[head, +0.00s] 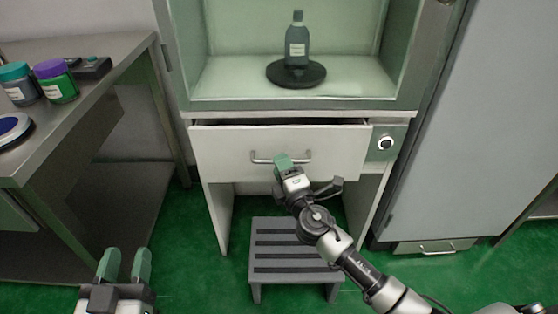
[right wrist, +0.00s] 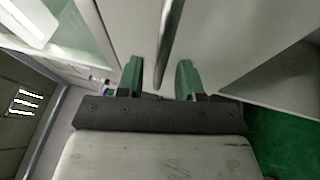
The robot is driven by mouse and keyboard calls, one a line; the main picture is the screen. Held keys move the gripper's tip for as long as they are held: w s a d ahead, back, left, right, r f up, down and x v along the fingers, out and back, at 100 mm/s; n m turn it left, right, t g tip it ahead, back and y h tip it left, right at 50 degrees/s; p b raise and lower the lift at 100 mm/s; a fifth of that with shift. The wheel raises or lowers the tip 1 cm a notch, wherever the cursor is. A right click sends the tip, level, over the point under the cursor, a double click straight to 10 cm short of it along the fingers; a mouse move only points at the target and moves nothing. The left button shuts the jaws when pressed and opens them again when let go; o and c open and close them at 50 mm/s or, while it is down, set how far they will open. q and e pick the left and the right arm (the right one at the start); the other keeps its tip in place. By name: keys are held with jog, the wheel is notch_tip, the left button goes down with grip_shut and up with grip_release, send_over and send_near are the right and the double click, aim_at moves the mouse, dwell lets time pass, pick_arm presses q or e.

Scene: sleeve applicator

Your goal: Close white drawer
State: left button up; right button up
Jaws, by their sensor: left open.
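The white drawer (head: 225,152) sits below the cabinet's bay and is pulled out a little, with a dark gap along its top edge. Its metal bar handle (head: 303,157) is on the middle of the front. My right gripper (head: 283,160) is at this handle and covers part of it. In the right wrist view its two green fingers (right wrist: 160,75) stand apart, with the handle (right wrist: 170,40) running just ahead of and between the tips; I cannot tell whether they touch. My left gripper (head: 125,262) is open and empty at the lower left, away from the drawer.
A grey step stool (head: 295,222) stands below the drawer. A bottle (head: 297,42) stands on a dark round plate (head: 296,75) in the bay. A metal table (head: 90,120) at left holds jars (head: 56,82). A grey cabinet (head: 470,120) stands at right.

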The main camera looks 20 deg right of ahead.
jog(key=shift+x, duration=0.9)
jog(key=shift+c, duration=0.3)
grip_shut()
